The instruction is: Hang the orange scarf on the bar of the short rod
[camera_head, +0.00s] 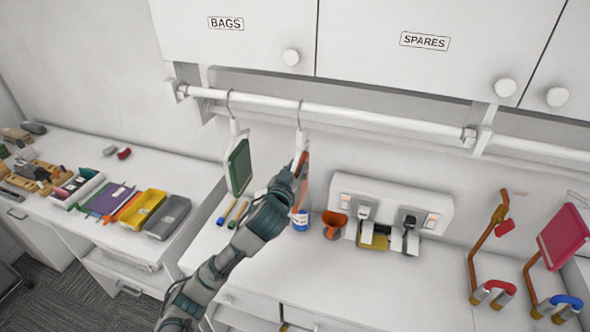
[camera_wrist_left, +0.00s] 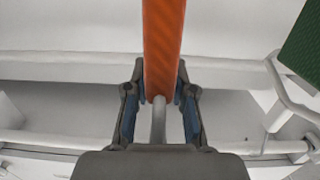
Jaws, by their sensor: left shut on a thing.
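My left gripper (camera_head: 297,172) is raised in front of the wall, just below a white rail (camera_head: 375,121) under the cabinets. It is shut on a narrow orange item (camera_head: 303,163), which I take to be the orange scarf. In the left wrist view the orange strip (camera_wrist_left: 163,45) runs between the fingers of my left gripper (camera_wrist_left: 160,100), with a grey hook stem (camera_wrist_left: 158,125) at its end. In the head view a metal hook (camera_head: 299,112) is at the rail above the gripper. My arm hides part of the item. Which rail is the short rod, I cannot tell.
A green item (camera_head: 238,166) hangs from a hook on the rail, left of the gripper. On the counter below stand an orange cup (camera_head: 335,226), a white socket panel (camera_head: 391,203) and bent copper stands (camera_head: 484,245) at the right. A yellow tray (camera_head: 143,209) lies at the left.

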